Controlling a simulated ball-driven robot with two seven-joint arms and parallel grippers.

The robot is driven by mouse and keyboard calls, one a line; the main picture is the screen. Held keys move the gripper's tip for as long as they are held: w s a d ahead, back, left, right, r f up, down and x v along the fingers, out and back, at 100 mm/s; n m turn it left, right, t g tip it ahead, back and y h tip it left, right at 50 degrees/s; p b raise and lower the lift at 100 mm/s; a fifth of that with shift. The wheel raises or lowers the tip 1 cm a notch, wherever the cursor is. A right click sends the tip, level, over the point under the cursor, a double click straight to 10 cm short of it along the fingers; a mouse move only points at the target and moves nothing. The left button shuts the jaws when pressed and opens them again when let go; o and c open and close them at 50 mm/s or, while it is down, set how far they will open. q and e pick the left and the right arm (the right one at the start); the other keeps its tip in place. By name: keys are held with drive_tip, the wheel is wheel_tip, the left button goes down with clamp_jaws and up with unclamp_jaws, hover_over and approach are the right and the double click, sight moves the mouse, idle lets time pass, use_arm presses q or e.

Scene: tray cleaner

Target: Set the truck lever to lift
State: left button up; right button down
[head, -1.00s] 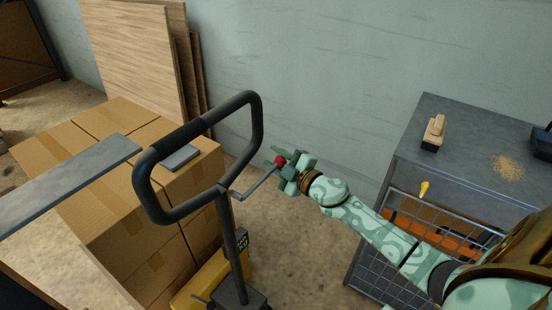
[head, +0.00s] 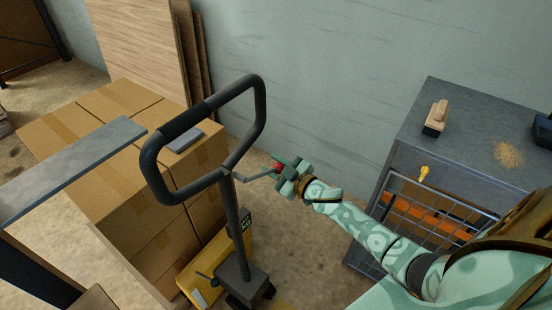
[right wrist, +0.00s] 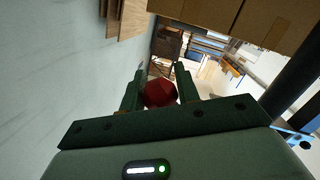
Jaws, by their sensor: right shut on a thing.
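The yellow pallet truck (head: 204,262) has a dark loop handle (head: 258,105) on an upright column. A thin grey lever (head: 252,178) sticks out to the right just below the loop and ends in a red knob (head: 277,167). My right gripper (head: 281,169) is shut on the red knob. In the right wrist view the knob (right wrist: 159,93) sits between the two dark green fingers. The lever's rod is not clear in that view. My left gripper is not in view.
Stacked cardboard boxes (head: 95,135) stand left of the handle, with a grey beam (head: 75,168) in front. A grey cabinet (head: 455,115) with a wire basket (head: 430,212) stands at right, near my right arm. Floor between truck and cabinet is clear.

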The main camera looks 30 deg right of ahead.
drive_tip(key=shift+s+a+f, duration=0.1)
drive_tip(key=shift+f, duration=0.15)
drive_tip(key=c, duration=1)
unclamp_jaws()
drive_tip(key=shift+s+r, duration=0.1)
drive_tip(key=p+v, duration=0.2)
drive_tip(key=v, duration=1.4)
